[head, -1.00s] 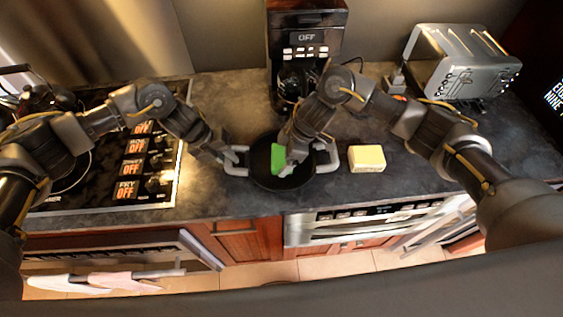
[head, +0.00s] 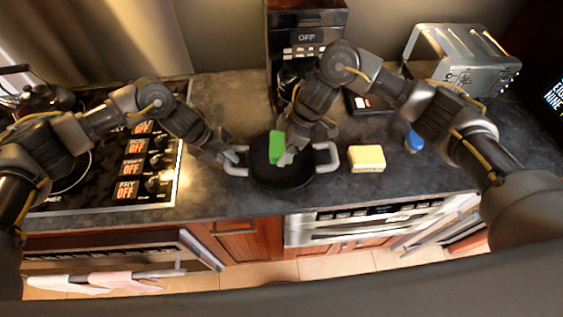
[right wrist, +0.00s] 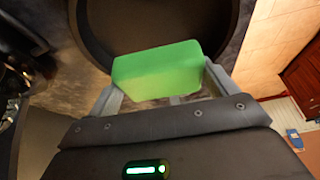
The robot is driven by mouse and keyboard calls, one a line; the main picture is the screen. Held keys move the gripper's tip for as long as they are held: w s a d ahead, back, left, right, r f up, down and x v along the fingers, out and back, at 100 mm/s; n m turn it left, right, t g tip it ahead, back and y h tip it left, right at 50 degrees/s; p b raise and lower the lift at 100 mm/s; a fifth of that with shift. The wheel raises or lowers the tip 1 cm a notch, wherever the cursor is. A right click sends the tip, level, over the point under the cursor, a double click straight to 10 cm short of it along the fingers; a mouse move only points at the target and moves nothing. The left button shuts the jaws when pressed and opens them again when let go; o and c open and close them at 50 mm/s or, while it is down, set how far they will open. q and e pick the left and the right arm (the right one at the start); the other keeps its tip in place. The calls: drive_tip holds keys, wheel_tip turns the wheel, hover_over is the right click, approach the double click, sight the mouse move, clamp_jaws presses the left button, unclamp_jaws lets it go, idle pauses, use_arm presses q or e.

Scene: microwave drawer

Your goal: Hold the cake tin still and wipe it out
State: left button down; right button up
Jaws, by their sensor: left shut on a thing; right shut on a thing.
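The cake tin (head: 290,180) is a round dark pan with two grey side handles, standing on the counter below the coffee maker. My left gripper (head: 233,155) is shut on the tin's left handle. My right gripper (head: 283,158) is over the inside of the tin and shut on a green sponge (head: 276,146). In the right wrist view the green sponge (right wrist: 158,72) sits between the two fingers, with the dark tin (right wrist: 150,25) behind it. Whether the sponge touches the tin floor I cannot tell.
A pale yellow block (head: 367,158) lies right of the tin. A blue object (head: 413,141) lies farther right. The coffee maker (head: 305,40) stands behind, the toaster (head: 462,62) at back right, the stove (head: 110,165) at left. The counter's front edge is close below the tin.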

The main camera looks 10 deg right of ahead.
drive_tip(key=d, duration=0.9)
idle(0.5)
use_arm(q)
drive_tip(key=c, duration=0.9)
unclamp_jaws()
drive_tip(key=shift+c, duration=0.2)
drive_tip(key=o, duration=0.4)
use_arm(e)
drive_tip(key=shift+s+d, duration=0.1)
use_arm(q)
drive_tip(key=shift+s+f, duration=0.1)
